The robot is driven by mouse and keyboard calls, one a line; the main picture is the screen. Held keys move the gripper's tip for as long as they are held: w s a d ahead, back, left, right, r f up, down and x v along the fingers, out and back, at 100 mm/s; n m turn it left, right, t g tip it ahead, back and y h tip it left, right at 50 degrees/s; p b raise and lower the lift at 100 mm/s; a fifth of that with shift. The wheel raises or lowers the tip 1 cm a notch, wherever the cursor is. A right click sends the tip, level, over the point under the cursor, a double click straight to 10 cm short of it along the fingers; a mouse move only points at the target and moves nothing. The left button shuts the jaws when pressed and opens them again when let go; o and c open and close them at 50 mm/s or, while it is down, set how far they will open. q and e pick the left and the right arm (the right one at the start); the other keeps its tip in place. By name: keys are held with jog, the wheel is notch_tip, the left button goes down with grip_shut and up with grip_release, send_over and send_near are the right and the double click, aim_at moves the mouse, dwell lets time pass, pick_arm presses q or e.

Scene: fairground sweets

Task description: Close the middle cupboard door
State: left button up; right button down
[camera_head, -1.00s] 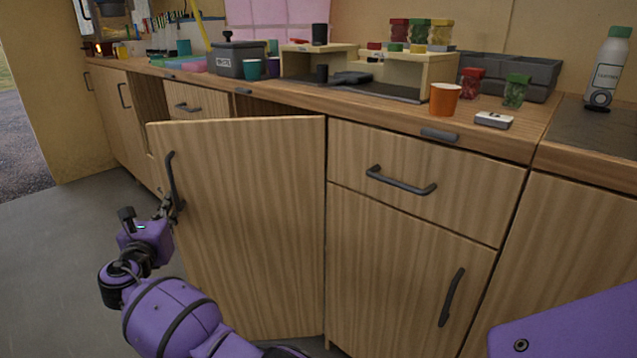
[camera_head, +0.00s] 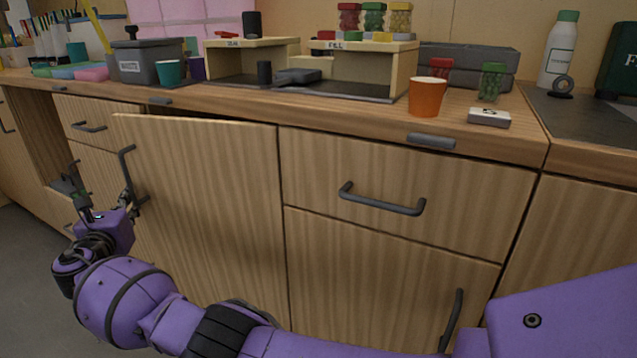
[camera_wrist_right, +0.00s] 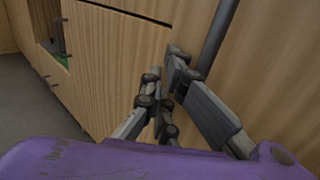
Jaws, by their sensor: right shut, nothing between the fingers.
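The middle cupboard door (camera_head: 205,200) is a wood-grain panel with a dark bar handle at its left edge. It stands slightly ajar, its left edge out from the cabinet front and a dark gap behind its top edge. My right gripper (camera_head: 128,195) is at the door's left side by the handle, shut with nothing in it. In the wrist view the gripper (camera_wrist_right: 168,95) is close to the door's face, beside the handle (camera_wrist_right: 215,35); whether it touches the door is hard to tell. My left gripper is not in view.
The wooden counter (camera_head: 330,112) above holds an orange cup (camera_head: 427,97), a grey waste bin (camera_head: 148,62) and small stands. A closed drawer (camera_head: 400,170) with a bar handle is right of the door. Grey floor (camera_head: 25,250) is clear at left.

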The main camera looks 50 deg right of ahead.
aim_at(138, 194)
jog(key=shift+w+d+r+b, duration=0.15)
jog(key=shift+w+d, duration=0.3)
jog(key=shift+d, duration=0.35)
jog(key=shift+w+d+r+b, duration=0.15)
jog(key=shift+w+d, duration=0.3)
jog(key=shift+d, duration=0.3)
jog(key=shift+f, duration=0.1)
